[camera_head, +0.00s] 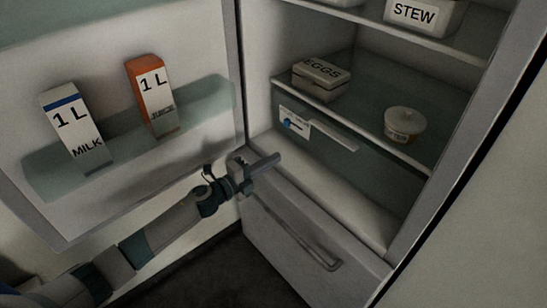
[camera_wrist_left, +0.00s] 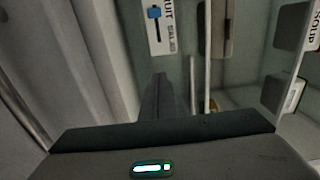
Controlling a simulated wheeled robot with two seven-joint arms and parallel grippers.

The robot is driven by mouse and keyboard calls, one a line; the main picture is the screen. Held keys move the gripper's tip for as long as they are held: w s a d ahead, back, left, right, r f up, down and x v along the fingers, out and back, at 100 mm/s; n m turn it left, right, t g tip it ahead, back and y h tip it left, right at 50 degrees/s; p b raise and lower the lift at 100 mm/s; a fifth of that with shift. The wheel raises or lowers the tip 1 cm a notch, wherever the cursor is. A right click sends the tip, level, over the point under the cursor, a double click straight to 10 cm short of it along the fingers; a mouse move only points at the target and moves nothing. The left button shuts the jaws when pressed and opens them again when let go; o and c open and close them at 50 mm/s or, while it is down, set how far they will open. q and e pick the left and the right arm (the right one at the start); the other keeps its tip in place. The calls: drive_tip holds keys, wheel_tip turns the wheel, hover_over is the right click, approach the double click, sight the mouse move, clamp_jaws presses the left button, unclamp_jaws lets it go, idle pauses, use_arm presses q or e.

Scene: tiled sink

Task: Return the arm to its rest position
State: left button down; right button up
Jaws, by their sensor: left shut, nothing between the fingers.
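My left arm reaches in from the lower left of the head view, in front of the open fridge. My left gripper (camera_head: 266,164) is shut and empty. It is near the hinge side of the opening, just above the lower drawer front (camera_head: 300,235). In the left wrist view the shut fingers (camera_wrist_left: 160,92) point into the fridge, toward the shelves. I cannot tell whether the gripper touches the fridge. My right gripper is not in view.
The open fridge door (camera_head: 215,60) stands at left, holding a milk carton (camera_head: 72,125) and a juice carton (camera_head: 151,95). Inside the fridge are an egg box (camera_head: 321,75), a small tub (camera_head: 404,124) and a stew container (camera_head: 424,15). Dark floor (camera_head: 215,275) shows below.

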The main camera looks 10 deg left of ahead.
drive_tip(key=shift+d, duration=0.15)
